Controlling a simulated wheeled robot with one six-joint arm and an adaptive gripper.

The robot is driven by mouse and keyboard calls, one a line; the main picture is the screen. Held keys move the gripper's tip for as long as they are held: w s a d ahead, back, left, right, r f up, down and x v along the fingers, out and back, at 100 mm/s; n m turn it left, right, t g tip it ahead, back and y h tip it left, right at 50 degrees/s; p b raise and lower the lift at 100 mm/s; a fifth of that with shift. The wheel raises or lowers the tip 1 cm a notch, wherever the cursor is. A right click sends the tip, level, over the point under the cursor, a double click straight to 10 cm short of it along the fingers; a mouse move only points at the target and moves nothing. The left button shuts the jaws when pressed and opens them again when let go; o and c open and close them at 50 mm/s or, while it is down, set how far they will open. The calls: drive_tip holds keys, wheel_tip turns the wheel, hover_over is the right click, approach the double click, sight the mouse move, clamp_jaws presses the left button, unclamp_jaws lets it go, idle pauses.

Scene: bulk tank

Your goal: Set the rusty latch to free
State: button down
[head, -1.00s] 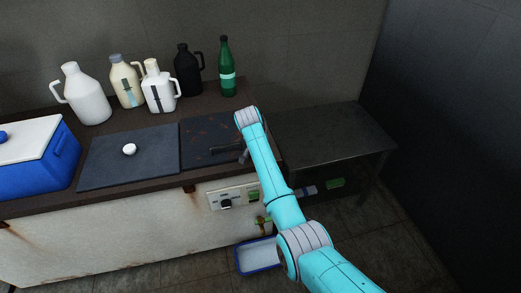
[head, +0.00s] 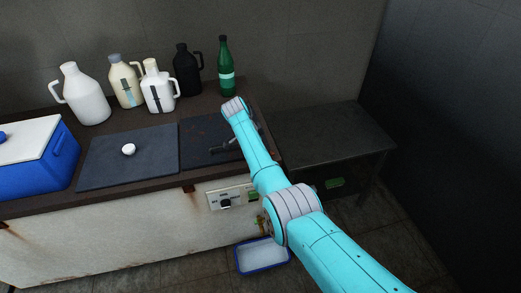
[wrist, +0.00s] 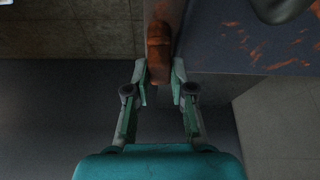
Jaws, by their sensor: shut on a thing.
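The rusty latch (wrist: 158,55) is an orange-brown bar beside a dark, rust-flecked lid in the wrist view. My gripper (wrist: 159,78) has a finger on each side of its near end and is shut on it. The lid (wrist: 230,45) lies to the right of the latch and also shows on the counter in the head view (head: 198,132). In the head view my arm hides most of the gripper and the latch. I cannot read the latch's setting from these views.
Several jugs, including a white one (head: 82,95), and a green bottle (head: 225,70) stand along the back of the counter. A blue cooler (head: 45,165) is at the left. A dark side table (head: 325,135) is right of my arm. A blue-rimmed tray (head: 262,268) lies on the floor.

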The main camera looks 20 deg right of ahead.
idle(0.4)
drive_tip(key=c, duration=1)
unclamp_jaws()
drive_tip(key=v, duration=1.2)
drive_tip(key=shift+s+a+f, duration=0.1)
